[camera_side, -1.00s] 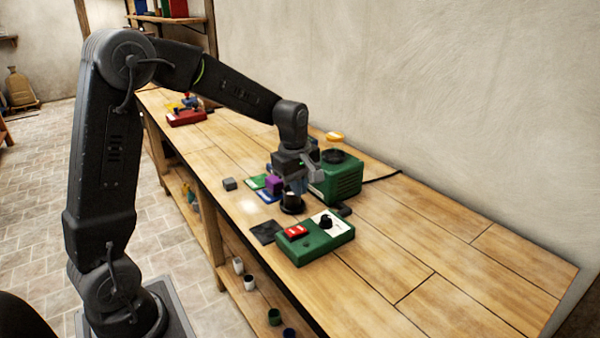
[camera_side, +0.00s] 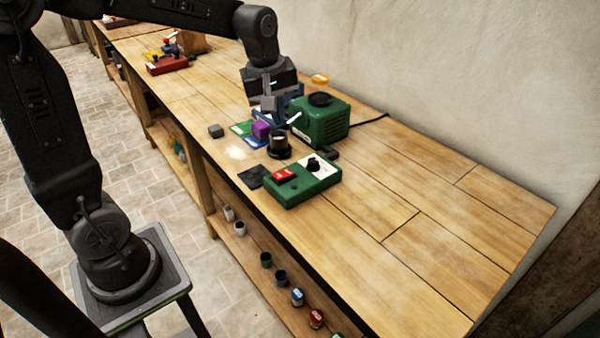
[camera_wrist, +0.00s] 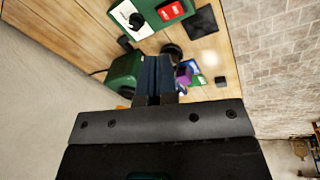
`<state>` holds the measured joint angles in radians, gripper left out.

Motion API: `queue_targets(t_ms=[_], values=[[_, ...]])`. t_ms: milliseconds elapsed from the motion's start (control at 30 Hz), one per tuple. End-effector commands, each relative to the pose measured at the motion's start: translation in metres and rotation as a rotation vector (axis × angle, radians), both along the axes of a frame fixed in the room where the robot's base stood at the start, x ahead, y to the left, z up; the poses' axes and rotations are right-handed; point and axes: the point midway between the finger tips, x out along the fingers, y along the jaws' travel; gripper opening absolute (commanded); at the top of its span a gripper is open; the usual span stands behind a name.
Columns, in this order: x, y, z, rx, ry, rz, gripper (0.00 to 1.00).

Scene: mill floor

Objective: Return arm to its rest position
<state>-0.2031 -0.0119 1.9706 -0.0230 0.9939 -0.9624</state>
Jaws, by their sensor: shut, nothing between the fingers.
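My gripper (camera_side: 277,112) hangs above the wooden bench (camera_side: 430,200), its fingers pointing down. In the wrist view my gripper (camera_wrist: 154,62) shows its two dark blue fingers close together with nothing seen between them. It is above and behind a small black round holder (camera_side: 279,150) and close to the left of a green machine (camera_side: 320,122) with a black top. Whether the fingers clear the things behind them is hard to tell in the side view.
A purple cube (camera_side: 261,130) stands by green and blue cards (camera_side: 256,142). A grey block (camera_side: 216,131) lies to their left. A green control box (camera_side: 302,183) with a red switch and black knob sits in front. A red-based vise-like thing (camera_side: 167,63) stands farther back. The right bench end is clear.

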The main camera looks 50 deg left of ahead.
Motion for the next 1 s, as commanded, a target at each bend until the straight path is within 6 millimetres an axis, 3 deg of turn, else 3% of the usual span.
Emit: queue_targets(t_ms=[33,200,400,500,700,1000], values=[[-0.019,-0.012,0.011,0.027,-0.033,-0.111,0.00],[-0.076,-0.041,0.026,0.137,-0.124,-0.496,0.00],[-0.134,-0.063,0.024,0.278,-0.210,-0.885,0.00],[-0.151,-0.068,0.020,0.331,-0.238,-1.012,0.00],[-0.164,-0.071,0.015,0.377,-0.257,-1.117,0.00],[-0.164,-0.071,0.015,0.378,-0.256,-1.119,0.00]])
